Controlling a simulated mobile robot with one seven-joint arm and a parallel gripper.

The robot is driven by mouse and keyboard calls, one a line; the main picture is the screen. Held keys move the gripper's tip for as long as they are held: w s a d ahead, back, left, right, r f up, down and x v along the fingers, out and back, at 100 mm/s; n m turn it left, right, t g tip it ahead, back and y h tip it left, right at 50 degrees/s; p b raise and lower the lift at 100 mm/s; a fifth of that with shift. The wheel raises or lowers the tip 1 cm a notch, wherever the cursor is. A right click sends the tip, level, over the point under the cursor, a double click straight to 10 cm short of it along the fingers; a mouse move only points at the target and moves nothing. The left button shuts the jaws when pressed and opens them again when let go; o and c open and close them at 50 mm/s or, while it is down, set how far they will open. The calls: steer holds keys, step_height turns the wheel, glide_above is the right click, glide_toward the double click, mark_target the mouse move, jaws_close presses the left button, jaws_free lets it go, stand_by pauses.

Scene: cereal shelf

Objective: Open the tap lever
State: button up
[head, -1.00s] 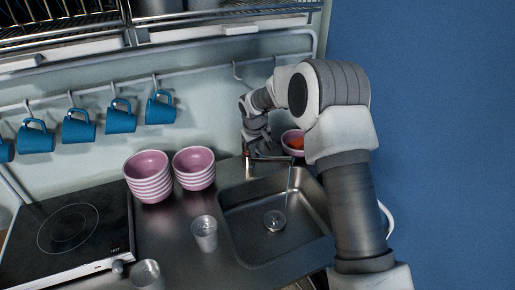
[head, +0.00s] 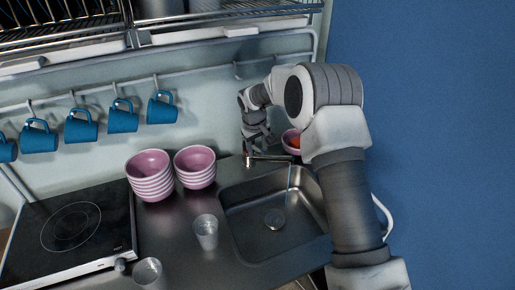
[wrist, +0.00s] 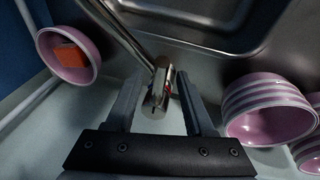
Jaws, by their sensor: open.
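The tap (head: 272,157) stands at the back edge of the sink, its metal spout reaching over the basin. My gripper also shows in the head view (head: 250,150), at the tap from behind and above. The fingers are apart, one on each side of the lever. I cannot tell whether either finger touches it. In the head view the lever is mostly hidden by my gripper.
The sink (head: 275,222) lies in front of the tap. A pink bowl with something orange (head: 291,141) stands close to the right of it. Stacked pink striped bowls (head: 195,166) stand to the left. A clear glass (head: 205,232) stands left of the sink. Blue mugs (head: 122,117) hang along the wall.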

steer(key=b+v, duration=0.1)
steer(key=v, duration=1.1)
